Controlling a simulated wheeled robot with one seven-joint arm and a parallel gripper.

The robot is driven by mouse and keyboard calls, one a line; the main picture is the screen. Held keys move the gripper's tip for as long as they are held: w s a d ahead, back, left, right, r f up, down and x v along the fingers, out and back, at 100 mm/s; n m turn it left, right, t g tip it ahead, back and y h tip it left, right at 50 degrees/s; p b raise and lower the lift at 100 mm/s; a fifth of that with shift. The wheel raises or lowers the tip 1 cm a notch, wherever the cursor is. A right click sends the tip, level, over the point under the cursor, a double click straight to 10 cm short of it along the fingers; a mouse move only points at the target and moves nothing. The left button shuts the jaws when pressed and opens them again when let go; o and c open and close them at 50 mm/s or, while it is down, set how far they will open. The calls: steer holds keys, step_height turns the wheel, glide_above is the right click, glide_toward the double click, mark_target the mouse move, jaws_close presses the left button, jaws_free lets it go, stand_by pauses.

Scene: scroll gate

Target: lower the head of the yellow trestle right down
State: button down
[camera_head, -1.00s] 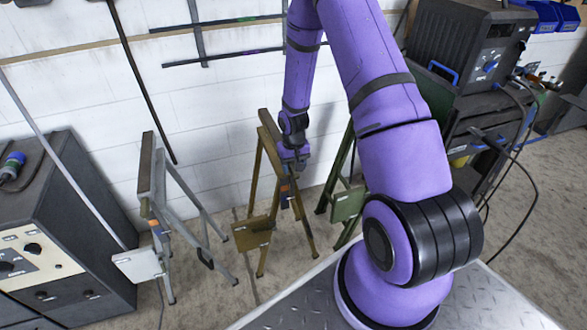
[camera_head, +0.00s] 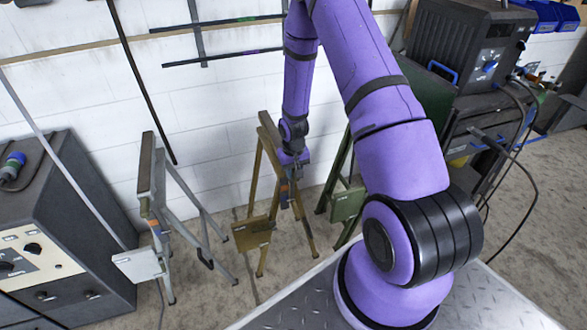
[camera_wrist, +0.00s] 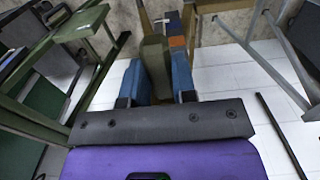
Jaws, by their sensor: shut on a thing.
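The yellow trestle stands by the wall between two others, its head (camera_head: 269,131) a dull yellow beam on splayed legs. A yellow plate (camera_head: 253,234) hangs low on its front. My gripper (camera_head: 292,174) is at the near end of the head. In the wrist view my gripper (camera_wrist: 158,60) has its blue fingers closed on both sides of an olive-yellow block, which appears to be the head's end. An orange and blue marked post (camera_wrist: 177,40) shows just beyond. My wrist partly hides the grip in the head view.
A grey trestle (camera_head: 146,175) stands to the left, beside a dark cabinet (camera_head: 65,205). A green trestle (camera_head: 347,204) stands close on the right. A dark welding machine (camera_head: 465,48) is at the back right. The white wall (camera_head: 220,105) is behind.

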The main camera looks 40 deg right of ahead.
steer(key=shift+s+f, duration=0.1)
steer(key=shift+f, duration=2)
steer(key=c, duration=0.9)
jaws_free()
steer(key=shift+r, duration=0.1)
step_height(320, 180, up, 11)
steer(key=shift+f, duration=0.2)
